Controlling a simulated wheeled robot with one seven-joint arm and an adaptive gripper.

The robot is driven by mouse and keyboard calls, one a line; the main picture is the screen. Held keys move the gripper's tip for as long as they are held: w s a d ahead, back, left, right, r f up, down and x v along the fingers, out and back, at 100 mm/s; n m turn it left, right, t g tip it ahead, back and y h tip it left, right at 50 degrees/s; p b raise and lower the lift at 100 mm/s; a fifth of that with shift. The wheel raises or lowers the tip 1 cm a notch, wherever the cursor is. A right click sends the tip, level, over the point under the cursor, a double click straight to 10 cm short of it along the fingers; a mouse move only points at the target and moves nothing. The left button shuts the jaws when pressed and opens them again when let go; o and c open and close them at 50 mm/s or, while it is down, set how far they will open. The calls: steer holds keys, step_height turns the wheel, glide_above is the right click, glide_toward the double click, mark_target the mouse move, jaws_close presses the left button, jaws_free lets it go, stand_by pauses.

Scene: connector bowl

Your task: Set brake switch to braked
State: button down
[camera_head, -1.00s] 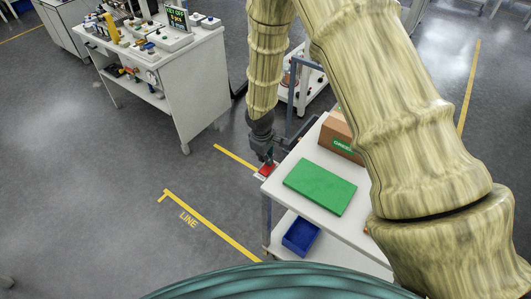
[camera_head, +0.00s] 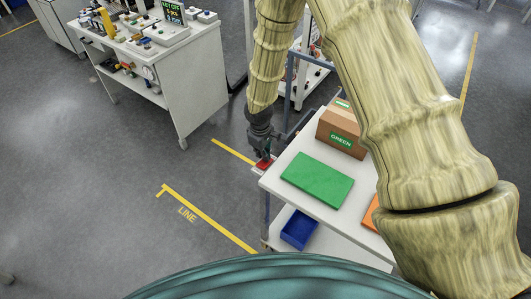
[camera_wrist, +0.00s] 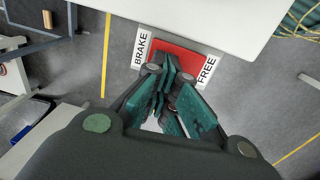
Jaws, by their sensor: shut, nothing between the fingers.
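The brake switch shows in the wrist view as a red plate (camera_wrist: 190,52) between a white BRAKE label (camera_wrist: 142,48) on the left and a white FREE label (camera_wrist: 207,70) on the right. My gripper (camera_wrist: 169,68) is shut and empty, its fingertips over the lower edge of the red plate, nearer the BRAKE label. The fingers hide part of the plate, and I cannot see the switch lever or its position. In the head view my gripper (camera_head: 264,157) points down at the red plate (camera_head: 263,165) on the near-left corner of the white cart (camera_head: 283,190).
The cart carries a green mat (camera_head: 317,180), a cardboard box (camera_head: 342,134) labelled GREEN and a partly hidden orange mat (camera_head: 371,216). A blue bin (camera_head: 299,229) sits on its lower shelf. A white workbench (camera_head: 185,80) stands at the back left. The floor left of the cart is clear.

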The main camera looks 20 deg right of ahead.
steer(key=shift+s+a+r, duration=0.25)
steer(key=shift+s+a, duration=0.2)
steer(key=shift+a, duration=0.05)
steer(key=shift+r, duration=0.1)
steer(key=r+p, duration=0.2)
steer(key=r, duration=0.1)
steer(key=r+p, duration=0.1)
steer(key=shift+w+d+r, duration=0.15)
steer(key=shift+d+r, duration=0.05)
steer(key=shift+d, duration=0.1)
steer(key=shift+w+b, duration=0.1)
steer(key=shift+b, duration=0.2)
step_height(320, 180, up, 9)
steer(key=b, duration=0.2)
steer(key=shift+w+d+b, duration=0.3)
steer(key=shift+d+b, duration=0.1)
steer(key=shift+d, duration=0.05)
steer(key=shift+r, duration=0.1)
